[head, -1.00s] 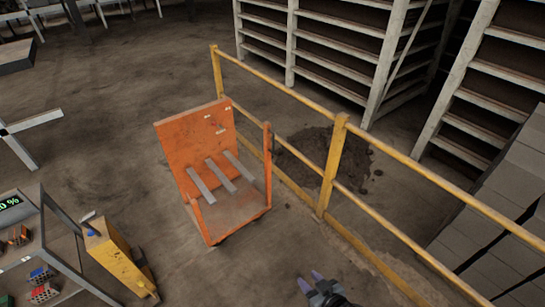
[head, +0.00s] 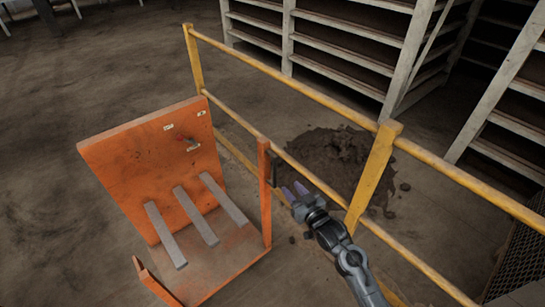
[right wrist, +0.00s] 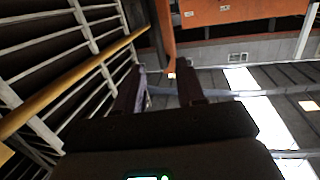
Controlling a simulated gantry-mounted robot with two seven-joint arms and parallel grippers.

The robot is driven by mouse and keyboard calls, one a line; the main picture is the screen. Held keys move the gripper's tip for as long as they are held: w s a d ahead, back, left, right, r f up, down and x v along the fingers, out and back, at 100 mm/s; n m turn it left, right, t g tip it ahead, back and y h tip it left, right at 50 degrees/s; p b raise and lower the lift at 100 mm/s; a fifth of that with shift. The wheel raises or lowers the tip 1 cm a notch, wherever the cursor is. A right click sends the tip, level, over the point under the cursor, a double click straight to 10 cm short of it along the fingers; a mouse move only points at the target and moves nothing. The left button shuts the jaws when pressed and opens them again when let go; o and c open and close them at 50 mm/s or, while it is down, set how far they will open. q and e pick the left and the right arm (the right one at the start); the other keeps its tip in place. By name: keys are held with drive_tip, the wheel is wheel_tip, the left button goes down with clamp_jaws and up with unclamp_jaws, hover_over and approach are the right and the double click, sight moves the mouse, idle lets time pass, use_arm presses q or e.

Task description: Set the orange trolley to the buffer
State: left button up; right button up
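The orange trolley (head: 150,170) stands upright on the floor, left of the yellow railing. It has a tall back panel, a flat deck with several grey bars, and orange posts at its front side. My right gripper (head: 295,190) is just right of the trolley's near right post (head: 265,192), its two fingers apart and nothing seen between them. In the right wrist view the open fingers (right wrist: 158,85) point toward the orange post (right wrist: 165,35), with the orange panel (right wrist: 245,12) beyond. I cannot tell if they touch it. My left gripper is not in view. I cannot identify the buffer.
The yellow railing (head: 384,165) runs diagonally along the trolley's right side, close to my right arm. A dark dirt heap (head: 340,155) lies behind it. White shelving racks (head: 340,50) stand at the back. The floor left of and behind the trolley is open.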

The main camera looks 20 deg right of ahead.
sight(276, 166)
drive_tip(key=shift+t, duration=0.6)
drive_tip(key=w+b, duration=0.2)
drive_tip(key=w, duration=0.1)
drive_tip(key=w+a+b, duration=0.1)
drive_tip(key=w+b, duration=0.1)
drive_tip(key=w, duration=0.2)
drive_tip(key=w+b, duration=0.3)
drive_tip(key=w, duration=0.1)
drive_tip(key=shift+a+r, duration=0.25)
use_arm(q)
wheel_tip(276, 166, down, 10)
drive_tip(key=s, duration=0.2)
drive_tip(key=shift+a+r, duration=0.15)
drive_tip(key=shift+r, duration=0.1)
use_arm(e)
drive_tip(key=shift+w+a, duration=0.15)
drive_tip(key=shift+w, duration=0.7)
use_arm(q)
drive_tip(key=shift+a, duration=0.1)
use_arm(e)
clamp_jaws()
